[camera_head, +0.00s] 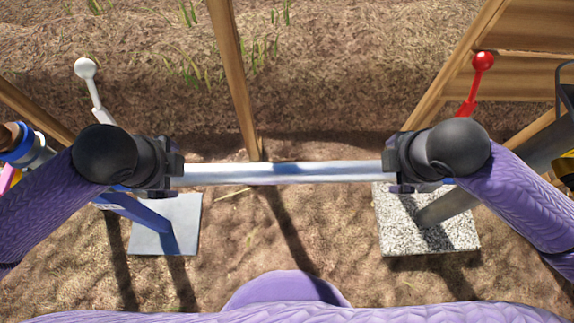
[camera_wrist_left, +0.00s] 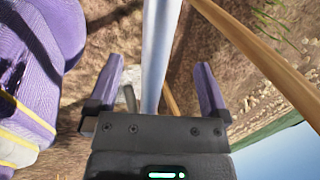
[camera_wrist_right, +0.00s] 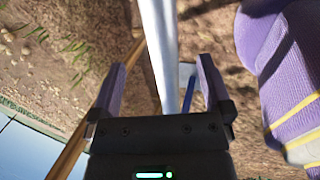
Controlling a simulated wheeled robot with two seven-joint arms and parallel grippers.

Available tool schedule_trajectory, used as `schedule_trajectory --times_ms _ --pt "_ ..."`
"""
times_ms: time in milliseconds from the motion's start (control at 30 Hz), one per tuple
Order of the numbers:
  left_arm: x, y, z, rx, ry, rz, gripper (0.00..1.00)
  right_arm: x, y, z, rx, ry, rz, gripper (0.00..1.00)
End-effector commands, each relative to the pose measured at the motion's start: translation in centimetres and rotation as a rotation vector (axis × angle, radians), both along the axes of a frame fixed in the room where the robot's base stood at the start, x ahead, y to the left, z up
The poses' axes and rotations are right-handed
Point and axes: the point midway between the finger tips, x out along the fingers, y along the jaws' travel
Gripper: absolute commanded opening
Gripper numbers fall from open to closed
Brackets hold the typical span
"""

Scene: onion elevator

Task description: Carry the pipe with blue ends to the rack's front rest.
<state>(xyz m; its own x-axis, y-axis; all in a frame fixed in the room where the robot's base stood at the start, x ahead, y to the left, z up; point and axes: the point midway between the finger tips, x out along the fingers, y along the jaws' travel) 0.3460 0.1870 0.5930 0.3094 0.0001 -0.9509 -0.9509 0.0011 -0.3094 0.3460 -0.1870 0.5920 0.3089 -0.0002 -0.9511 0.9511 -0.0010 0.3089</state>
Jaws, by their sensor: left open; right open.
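A long silver pipe (camera_head: 285,173) lies level across the middle of the head view, between my two grippers. Its ends are hidden behind the grippers, so I cannot see any blue on them. My left gripper (camera_head: 178,170) is open at the pipe's left part; in the left wrist view its fingers stand on either side of the pipe (camera_wrist_left: 157,55). My right gripper (camera_head: 390,170) is open at the right part; in the right wrist view the pipe (camera_wrist_right: 158,50) runs between its spread fingers. I cannot make out the rack's front rest.
A blue post (camera_head: 140,211) stands over a pale plate (camera_head: 190,215) at left, and a grey post (camera_head: 447,206) over a speckled slab (camera_head: 400,235) at right. White (camera_head: 84,68) and red (camera_head: 483,60) ball-topped levers rise behind. A wooden pole (camera_head: 232,75) stands beyond the pipe.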

Motion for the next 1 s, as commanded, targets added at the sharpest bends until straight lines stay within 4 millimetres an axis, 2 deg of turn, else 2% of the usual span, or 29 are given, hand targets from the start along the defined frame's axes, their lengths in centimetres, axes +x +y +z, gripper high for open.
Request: schedule_trajectory --times_ms 300,500,700,933,967,1000 --pt "1.7 0.0 -5.3 -0.001 0.004 0.002 1.00 1.6 0.0 -5.3 0.001 0.003 -0.003 1.00" --pt "2.6 0.0 -8.1 -0.002 0.003 0.003 1.00 2.6 0.0 -8.1 0.001 0.001 -0.002 1.00" --pt "2.9 0.0 -9.1 0.000 0.001 0.000 1.00 2.9 0.0 -9.1 0.000 0.000 -0.001 1.00" --pt "2.9 0.0 -9.2 0.000 0.001 0.000 1.00 2.9 0.0 -9.1 0.000 0.000 0.000 1.00" --pt "2.9 0.0 -9.2 0.000 0.001 0.000 0.96 2.9 0.0 -9.1 0.000 0.000 0.000 0.96" --pt "2.9 0.0 -9.2 0.000 0.001 0.000 0.87 2.9 0.0 -9.1 0.000 0.000 0.000 0.87"
